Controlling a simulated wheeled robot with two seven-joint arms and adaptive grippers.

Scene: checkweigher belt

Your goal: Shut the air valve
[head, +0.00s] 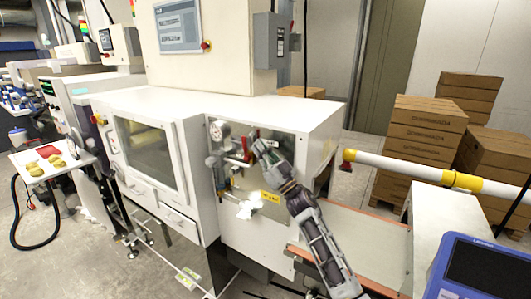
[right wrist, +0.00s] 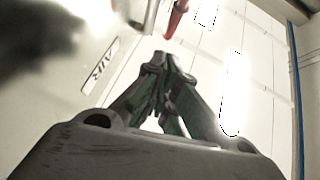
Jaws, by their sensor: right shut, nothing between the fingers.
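The air valve's red lever (head: 246,149) is on the side panel of the white machine, beside the round pressure gauge (head: 216,131). In the head view it looks roughly upright. My right gripper (head: 259,144) is just to the right of the lever, its fingers shut and empty. In the right wrist view the shut fingertips (right wrist: 170,58) point at the panel, and the red lever (right wrist: 177,18) shows just beyond them with a small gap in the picture. I cannot tell whether they touch. An "AIR" label (right wrist: 100,65) is on the panel. My left gripper is not in view.
A yellow label (head: 270,197) and white fittings (head: 249,206) sit lower on the panel. A white and yellow rail (head: 420,172) and stacked cartons (head: 418,140) stand to the right. A blue-framed screen (head: 485,268) is at the front right.

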